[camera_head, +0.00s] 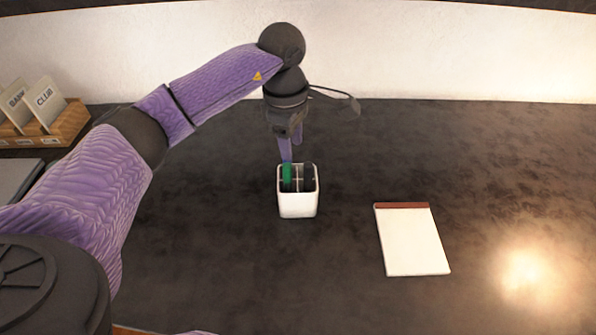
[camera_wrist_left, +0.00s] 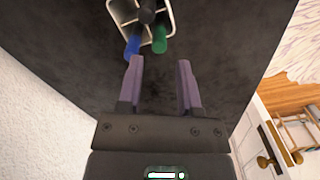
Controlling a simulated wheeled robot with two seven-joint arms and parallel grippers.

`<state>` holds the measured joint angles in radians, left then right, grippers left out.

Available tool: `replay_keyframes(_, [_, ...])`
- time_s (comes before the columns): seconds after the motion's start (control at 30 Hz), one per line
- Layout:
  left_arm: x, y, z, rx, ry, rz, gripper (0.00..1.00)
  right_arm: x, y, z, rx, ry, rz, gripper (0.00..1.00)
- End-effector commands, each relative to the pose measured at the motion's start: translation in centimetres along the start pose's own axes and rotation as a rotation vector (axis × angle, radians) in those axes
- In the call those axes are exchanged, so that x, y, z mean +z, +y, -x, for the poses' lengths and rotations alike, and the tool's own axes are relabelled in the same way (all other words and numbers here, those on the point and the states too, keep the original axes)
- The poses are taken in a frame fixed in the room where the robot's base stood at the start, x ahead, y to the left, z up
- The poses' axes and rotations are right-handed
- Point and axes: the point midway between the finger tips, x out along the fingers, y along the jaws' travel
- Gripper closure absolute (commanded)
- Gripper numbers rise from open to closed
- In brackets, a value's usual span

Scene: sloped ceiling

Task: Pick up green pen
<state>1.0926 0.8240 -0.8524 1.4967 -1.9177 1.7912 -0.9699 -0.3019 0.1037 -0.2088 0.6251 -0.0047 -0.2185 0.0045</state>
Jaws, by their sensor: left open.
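A green pen (camera_head: 287,173) stands in a white pen holder (camera_head: 298,206) near the middle of the dark table, and its green end (camera_wrist_left: 160,45) also shows in the left wrist view. A blue pen (camera_wrist_left: 132,45) and a black pen (camera_wrist_left: 147,12) share the holder. My left gripper (camera_head: 291,153) is over the far side of the holder, pointing down. In the left wrist view its purple fingers (camera_wrist_left: 159,62) are apart with nothing between them, just short of the blue and green pens. My right gripper is not in view.
A white notepad (camera_head: 412,242) with a dark red top edge lies right of the holder. A wooden card box (camera_head: 62,127) stands at the far left, near a grey flat object (camera_head: 20,178). A white wall is behind the table. The table around the holder is clear.

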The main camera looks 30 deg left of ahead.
Motion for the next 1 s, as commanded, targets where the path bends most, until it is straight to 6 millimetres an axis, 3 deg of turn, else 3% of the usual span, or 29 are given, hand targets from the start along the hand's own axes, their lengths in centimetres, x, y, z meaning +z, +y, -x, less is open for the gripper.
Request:
replay_keyframes(0.13, [-1.5, -0.1, -0.5, -0.018, 0.067, 0.006, 0.55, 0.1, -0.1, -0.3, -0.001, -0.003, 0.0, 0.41])
replay_keyframes(0.6, [-1.5, -0.1, -9.3, -0.018, 0.059, 0.004, 0.55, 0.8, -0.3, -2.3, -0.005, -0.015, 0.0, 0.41])
replay_keyframes(0.8, [-1.6, 0.0, -9.3, -0.013, 0.058, 0.004, 0.55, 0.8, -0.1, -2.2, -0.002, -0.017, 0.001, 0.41])
replay_keyframes(1.0, [-1.5, 0.0, -9.3, -0.013, 0.058, 0.004, 0.95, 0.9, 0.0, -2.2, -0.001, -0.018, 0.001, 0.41])
